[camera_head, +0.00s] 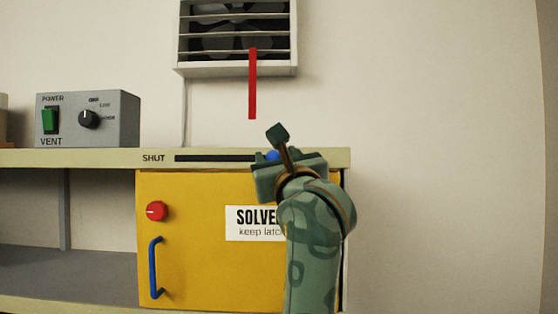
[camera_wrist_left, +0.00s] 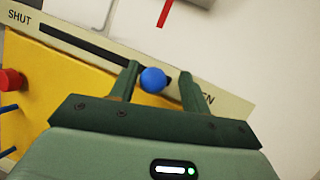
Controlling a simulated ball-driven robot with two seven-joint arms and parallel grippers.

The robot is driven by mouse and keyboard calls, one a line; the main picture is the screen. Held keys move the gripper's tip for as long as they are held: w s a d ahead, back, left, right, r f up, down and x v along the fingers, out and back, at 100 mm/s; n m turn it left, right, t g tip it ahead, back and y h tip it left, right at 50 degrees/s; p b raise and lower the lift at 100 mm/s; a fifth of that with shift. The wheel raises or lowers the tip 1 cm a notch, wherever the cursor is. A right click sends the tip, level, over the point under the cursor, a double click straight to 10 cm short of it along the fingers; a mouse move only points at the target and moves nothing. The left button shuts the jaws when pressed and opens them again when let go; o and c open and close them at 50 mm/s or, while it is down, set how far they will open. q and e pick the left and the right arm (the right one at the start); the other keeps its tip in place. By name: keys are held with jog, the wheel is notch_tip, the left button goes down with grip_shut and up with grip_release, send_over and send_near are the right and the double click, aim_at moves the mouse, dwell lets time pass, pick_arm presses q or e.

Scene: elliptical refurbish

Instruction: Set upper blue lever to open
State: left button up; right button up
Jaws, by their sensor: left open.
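The upper blue lever is a round blue knob (camera_head: 272,155) at a dark slot (camera_head: 215,158) in the shelf's front edge. The slot has SHUT at its left end. In the left wrist view the knob (camera_wrist_left: 153,79) is near the slot's right end, beside a partly hidden label ending in EN. My left gripper (camera_wrist_left: 158,72) is open, with one finger on each side of the knob. Clear gaps to both fingers are hard to judge. In the head view the left gripper (camera_head: 280,150) hides part of the knob and the slot's right end. My right gripper is not in view.
Below is a yellow cabinet (camera_head: 190,190) with a red knob (camera_head: 156,211) and a blue handle (camera_head: 155,268). A grey VENT box (camera_head: 110,110) stands on the shelf at left. A fan vent (camera_head: 235,70) with a red strip (camera_head: 252,90) is above. The right wall is bare.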

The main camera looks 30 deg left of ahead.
pick_arm(q)
jog(key=shift+s+f, duration=0.15)
jog(key=b+v, duration=0.5)
jog(key=v, duration=1.1)
jog(key=shift+b, duration=0.35)
jog(key=shift+d, duration=0.1)
